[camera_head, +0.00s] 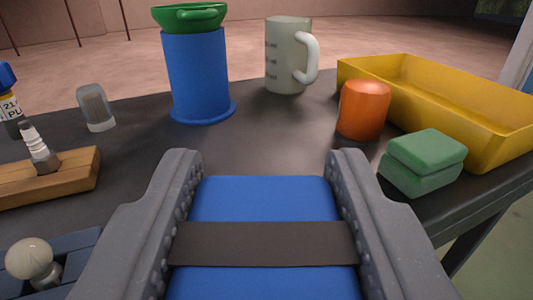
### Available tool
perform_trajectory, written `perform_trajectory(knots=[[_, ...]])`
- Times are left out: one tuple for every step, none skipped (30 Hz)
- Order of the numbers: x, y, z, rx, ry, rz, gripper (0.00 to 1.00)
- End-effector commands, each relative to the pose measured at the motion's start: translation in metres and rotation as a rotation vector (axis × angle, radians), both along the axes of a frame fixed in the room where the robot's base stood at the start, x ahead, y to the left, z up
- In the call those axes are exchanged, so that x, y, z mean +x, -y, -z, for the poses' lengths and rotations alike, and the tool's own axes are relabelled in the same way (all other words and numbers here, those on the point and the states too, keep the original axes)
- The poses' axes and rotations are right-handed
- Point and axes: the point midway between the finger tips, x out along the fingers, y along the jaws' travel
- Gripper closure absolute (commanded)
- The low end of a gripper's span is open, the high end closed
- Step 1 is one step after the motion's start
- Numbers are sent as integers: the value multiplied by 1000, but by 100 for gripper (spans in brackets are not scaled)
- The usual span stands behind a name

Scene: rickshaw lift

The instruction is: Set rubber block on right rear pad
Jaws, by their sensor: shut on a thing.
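My gripper (267,165) is shut on a blue block (265,200) with a dark band across it. The block lies between the two grey fingers, and its near end runs out of the bottom of the view. I cannot tell from its look whether it is the rubber block. A two-layered green block (423,162) sits at the right on the dark table (265,140), beyond and right of the right finger. No right rear pad can be made out in this view.
An orange cylinder (363,110) and yellow tray (440,100) stand at right. A mug (287,55) and blue cylinder (198,75) with green top (188,17) stand behind. At left are a spark plug (38,147) on a wooden block (60,182), a clear container (96,107) and bulb (32,260).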

Motion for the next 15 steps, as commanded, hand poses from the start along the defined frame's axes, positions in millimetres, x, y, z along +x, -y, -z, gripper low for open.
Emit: perform_trajectory(knots=[[3,1,-1,-3,-7,0,87],[5,2,1,-3,-7,3,87],[8,4,2,-2,-6,7,87],[10,5,4,-2,-8,9,87],[11,6,5,0,-9,11,87],[14,7,7,0,-9,13,87],[15,7,7,-2,-8,13,87],[17,7,8,-1,-6,12,87],[19,7,9,0,-4,13,87],[21,7,10,-2,-5,12,87],[22,6,11,-2,-6,11,87],[24,6,13,-2,-6,11,87],[25,6,14,-2,-6,9,87],[27,5,14,-3,-5,7,87],[30,5,16,-4,0,7,87]])
